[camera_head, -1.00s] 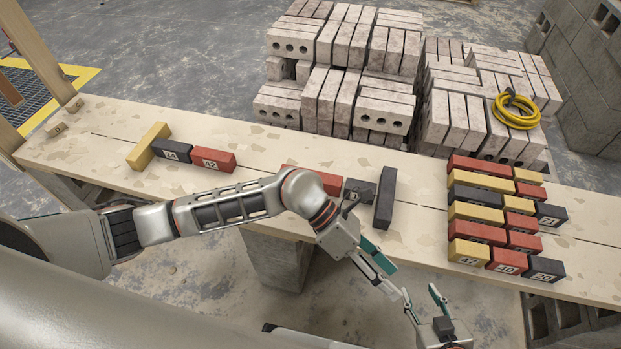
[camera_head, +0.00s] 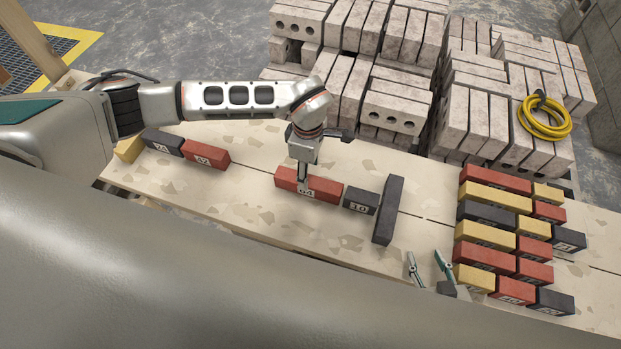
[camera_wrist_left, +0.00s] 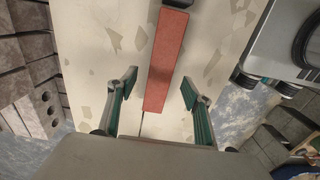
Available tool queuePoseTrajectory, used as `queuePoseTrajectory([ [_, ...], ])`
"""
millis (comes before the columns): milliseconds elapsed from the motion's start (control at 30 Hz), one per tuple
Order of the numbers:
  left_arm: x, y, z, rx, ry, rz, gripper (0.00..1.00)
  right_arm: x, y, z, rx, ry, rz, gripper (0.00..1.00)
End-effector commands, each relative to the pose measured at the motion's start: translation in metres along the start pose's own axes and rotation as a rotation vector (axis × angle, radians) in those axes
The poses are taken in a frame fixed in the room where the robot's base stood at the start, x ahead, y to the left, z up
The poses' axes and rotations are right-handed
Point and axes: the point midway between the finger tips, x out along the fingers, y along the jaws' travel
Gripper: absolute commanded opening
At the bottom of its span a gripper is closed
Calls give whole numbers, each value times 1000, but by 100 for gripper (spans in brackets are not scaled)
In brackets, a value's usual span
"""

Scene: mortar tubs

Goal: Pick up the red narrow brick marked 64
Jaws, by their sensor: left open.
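The red narrow brick marked 64 (camera_head: 322,190) lies on the wooden bench, with a dark brick marked 10 (camera_head: 360,200) at its right end. My left gripper (camera_head: 303,180) is over the left part of the red brick and hides some of it. In the left wrist view the red brick (camera_wrist_left: 166,60) runs lengthwise between the open fingers of my left gripper (camera_wrist_left: 160,80), with a gap on each side. My right gripper (camera_head: 429,262) is open and empty at the bench's front edge, left of the brick rows.
A dark brick (camera_head: 388,210) lies crosswise beyond brick 10. Red brick 42 (camera_head: 206,154), dark brick 24 (camera_head: 164,143) and a yellow brick (camera_head: 129,149) lie at the left. Rows of coloured bricks (camera_head: 490,225) fill the right. Pale block stacks (camera_head: 395,110) stand behind the bench.

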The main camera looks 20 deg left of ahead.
Motion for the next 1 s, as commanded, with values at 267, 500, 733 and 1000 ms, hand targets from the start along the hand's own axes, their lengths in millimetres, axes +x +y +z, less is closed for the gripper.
queuePoseTrajectory([
  [267,32,-1,1,-1,-1,-3,50,-1,-3,9,1,-16,-5,40],
  [500,62,-1,1,1,-2,-1,50,2,-1,3,-1,-4,-2,40],
  [733,66,0,1,1,-2,0,50,1,0,-1,-1,3,-1,40],
  [1000,66,0,1,1,-2,0,0,1,0,-1,0,3,0,40],
])
